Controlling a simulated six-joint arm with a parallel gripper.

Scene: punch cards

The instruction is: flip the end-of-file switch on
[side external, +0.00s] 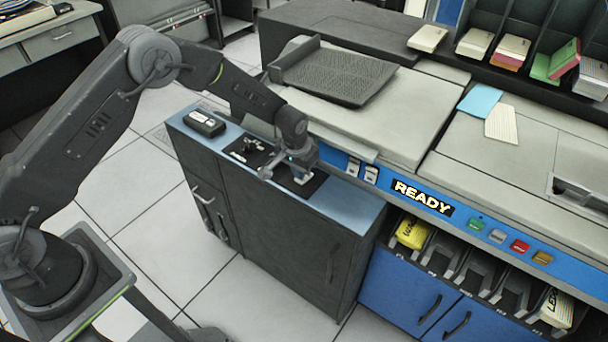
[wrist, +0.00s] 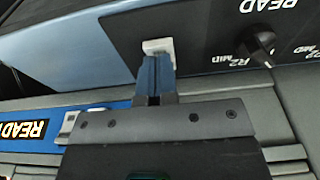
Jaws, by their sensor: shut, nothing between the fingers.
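My gripper (side external: 300,176) is shut and empty, pointing down over the dark panel on the blue-topped cabinet. In the wrist view the closed fingers (wrist: 155,75) reach to a small white switch-like block (wrist: 158,45) at the panel's edge; I cannot tell whether they touch it. The block's lower side is hidden by the fingertips.
A black knob (wrist: 252,45) stands on the dark panel beside the fingers. A black box (side external: 204,123) lies at the cabinet's far left. Several coloured buttons (side external: 497,236) are right of the sign. A dark card tray (side external: 335,78) sits on the machine. Floor in front is clear.

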